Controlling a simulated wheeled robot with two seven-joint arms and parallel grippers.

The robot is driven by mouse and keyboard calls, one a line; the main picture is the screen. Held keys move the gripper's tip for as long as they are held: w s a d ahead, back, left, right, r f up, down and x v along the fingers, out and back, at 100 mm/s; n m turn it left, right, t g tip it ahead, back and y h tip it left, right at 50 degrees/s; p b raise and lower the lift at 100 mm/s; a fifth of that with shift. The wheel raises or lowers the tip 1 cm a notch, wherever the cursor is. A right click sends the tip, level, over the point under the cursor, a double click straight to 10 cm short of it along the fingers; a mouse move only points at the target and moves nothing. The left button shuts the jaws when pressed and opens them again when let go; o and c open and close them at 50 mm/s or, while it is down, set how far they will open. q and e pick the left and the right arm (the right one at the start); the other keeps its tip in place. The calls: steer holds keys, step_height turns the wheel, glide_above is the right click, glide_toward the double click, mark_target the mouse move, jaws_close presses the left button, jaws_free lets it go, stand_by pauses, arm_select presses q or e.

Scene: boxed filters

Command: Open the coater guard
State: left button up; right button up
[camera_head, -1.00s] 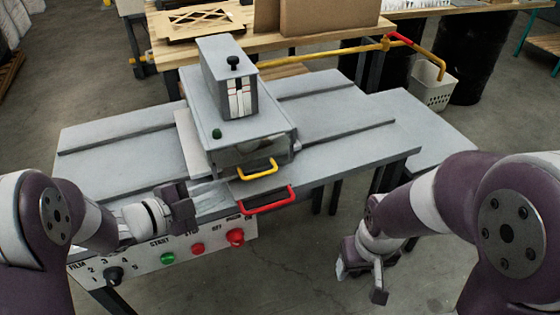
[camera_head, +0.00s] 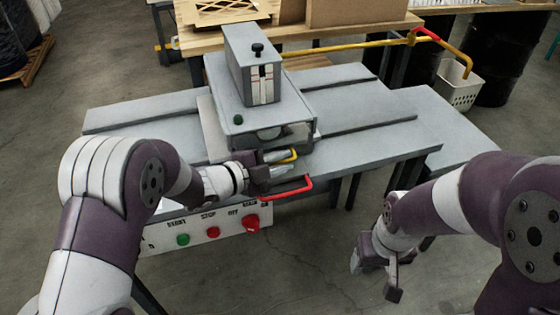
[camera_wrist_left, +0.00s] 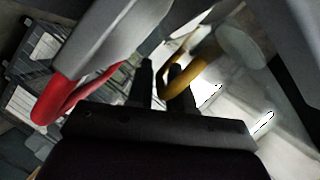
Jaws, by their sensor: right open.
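The coater is a grey machine on a grey table, with a box-shaped housing (camera_head: 262,118). A yellow handle (camera_head: 293,156) is on the housing's front, and a red handle (camera_head: 308,188) is at the table's front edge. My left gripper (camera_head: 279,165) is at the yellow handle, its two grey fingers apart and partly covering it. In the left wrist view the yellow handle (camera_wrist_left: 192,76) is close in front of the gripper, and the red handle (camera_wrist_left: 75,97) is to the left. I cannot tell whether a finger touches the yellow handle. My right gripper (camera_head: 374,277) hangs open and empty beyond the table's front edge.
A control panel with a green button (camera_head: 183,239) and red buttons (camera_head: 252,222) is below the front edge. A yellow pipe (camera_head: 350,46) runs behind the machine to a white basket (camera_head: 456,86). The floor around my right gripper is clear.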

arm_select(q)
jaws_close()
